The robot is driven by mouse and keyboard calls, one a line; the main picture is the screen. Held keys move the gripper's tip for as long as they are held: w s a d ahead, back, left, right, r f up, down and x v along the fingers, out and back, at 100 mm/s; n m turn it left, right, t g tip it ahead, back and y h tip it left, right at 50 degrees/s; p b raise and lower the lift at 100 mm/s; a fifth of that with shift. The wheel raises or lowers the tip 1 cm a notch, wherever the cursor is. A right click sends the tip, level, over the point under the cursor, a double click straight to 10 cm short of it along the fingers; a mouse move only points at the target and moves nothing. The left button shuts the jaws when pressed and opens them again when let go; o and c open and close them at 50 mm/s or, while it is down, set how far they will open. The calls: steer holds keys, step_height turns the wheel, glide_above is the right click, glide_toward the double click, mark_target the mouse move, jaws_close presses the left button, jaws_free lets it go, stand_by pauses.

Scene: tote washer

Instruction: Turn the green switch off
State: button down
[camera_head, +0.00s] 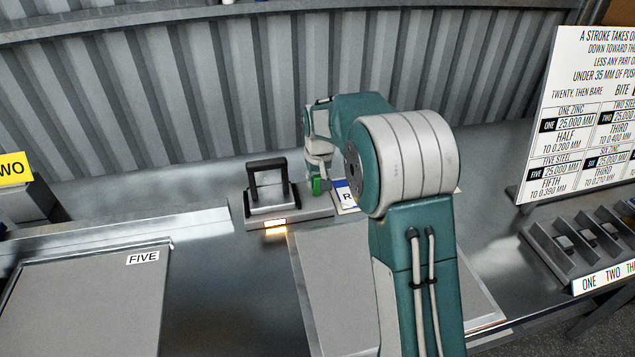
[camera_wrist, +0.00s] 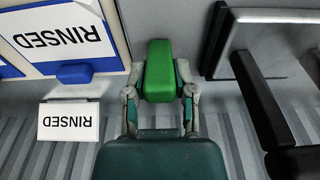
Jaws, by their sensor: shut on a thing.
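The green switch (camera_head: 316,185) sits at the right end of a grey metal base in the head view, beside a black handle frame. In the wrist view the green switch (camera_wrist: 160,68) stands between the two fingers of my gripper (camera_wrist: 159,92), one on each side. My gripper (camera_head: 318,172) is shut on the switch in the head view, reaching down from above. The foot of the switch is hidden.
The black handle (camera_head: 267,162) stands just left of the switch; a lit orange lamp (camera_head: 276,230) is below it. Blue-edged RINSED signs (camera_wrist: 62,34) are close on the other side. A FIVE lid (camera_head: 85,300) lies left. A corrugated wall (camera_head: 200,90) closes the back.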

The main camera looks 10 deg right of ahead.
mark_target(314, 175)
steer(key=w+g, duration=0.2)
steer(key=g, duration=0.1)
steer(key=shift+f+g, duration=0.2)
steer(key=shift+g, duration=0.1)
steer(key=shift+w+f+g, duration=0.1)
steer(key=shift+w+g, duration=0.2)
steer(key=shift+g, duration=0.4)
steer(key=shift+w+f+g, duration=0.1)
steer(key=shift+w+g, duration=0.15)
steer(key=shift+g, duration=0.45)
steer(key=shift+w+g, duration=0.15)
steer(key=shift+g, duration=0.25)
steer(key=shift+c, duration=2.2)
jaws_free()
steer(key=shift+f, duration=0.1)
steer(key=shift+a, duration=0.1)
steer(key=shift+r, duration=0.25)
